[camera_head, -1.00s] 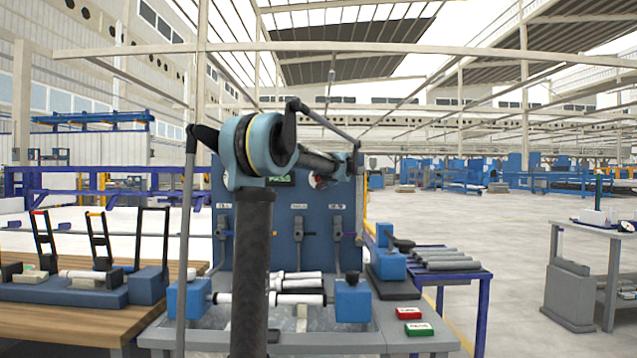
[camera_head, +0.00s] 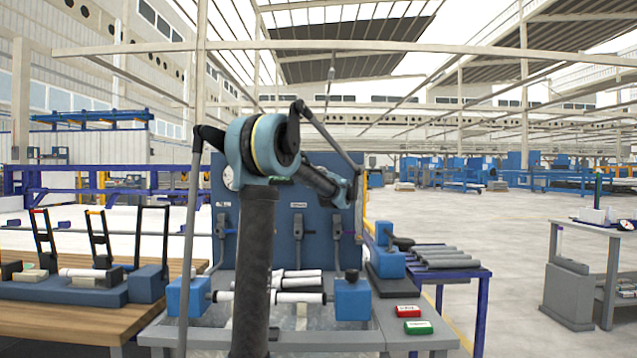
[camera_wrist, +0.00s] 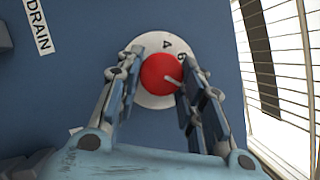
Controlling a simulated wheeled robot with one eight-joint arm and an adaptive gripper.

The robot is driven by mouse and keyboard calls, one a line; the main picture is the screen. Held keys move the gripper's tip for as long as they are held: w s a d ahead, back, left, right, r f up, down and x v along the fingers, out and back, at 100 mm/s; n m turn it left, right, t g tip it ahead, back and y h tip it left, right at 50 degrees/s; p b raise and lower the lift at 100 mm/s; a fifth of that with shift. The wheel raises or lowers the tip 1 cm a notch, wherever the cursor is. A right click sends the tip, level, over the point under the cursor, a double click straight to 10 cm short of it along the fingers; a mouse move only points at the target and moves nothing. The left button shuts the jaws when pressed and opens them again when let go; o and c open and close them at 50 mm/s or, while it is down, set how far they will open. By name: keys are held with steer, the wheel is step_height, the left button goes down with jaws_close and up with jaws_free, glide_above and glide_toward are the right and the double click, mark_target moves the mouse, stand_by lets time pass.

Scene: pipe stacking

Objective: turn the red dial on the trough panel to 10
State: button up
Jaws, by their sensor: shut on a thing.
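The red dial (camera_wrist: 157,74) sits on a round white scale on the blue trough panel (camera_wrist: 90,30). The two fingers of my gripper (camera_wrist: 158,70) stand on either side of the dial, shut on it. A pale pointer mark on the dial points right and slightly down in the wrist view. A 4 and part of another digit show on the scale; the fingers hide other parts of it, and no 10 is readable. In the head view the panel (camera_head: 283,225) stands behind my arm, which hides the dial and my fingertips.
A label reading DRAIN (camera_wrist: 38,25) is left of the dial. Several levers hang on the panel, including one at its middle (camera_head: 298,230). White pipes (camera_head: 298,281) lie over the trough below. Red (camera_head: 408,311) and green (camera_head: 418,327) boxes sit at the front right.

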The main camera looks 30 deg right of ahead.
steer(key=shift+a+f+m+t+h, duration=0.15)
steer(key=shift+m+h, duration=0.25)
steer(key=shift+m, duration=0.65)
steer(key=shift+a+f+m+t+h, duration=0.15)
steer(key=shift+m+h, duration=0.25)
steer(key=shift+m, duration=0.65)
steer(key=shift+d+m, duration=0.1)
steer(key=shift+m, duration=0.2)
steer(key=o, duration=1.1)
steer(key=shift+w, duration=0.15)
steer(key=shift+c, duration=0.2)
steer(key=v, duration=1.2)
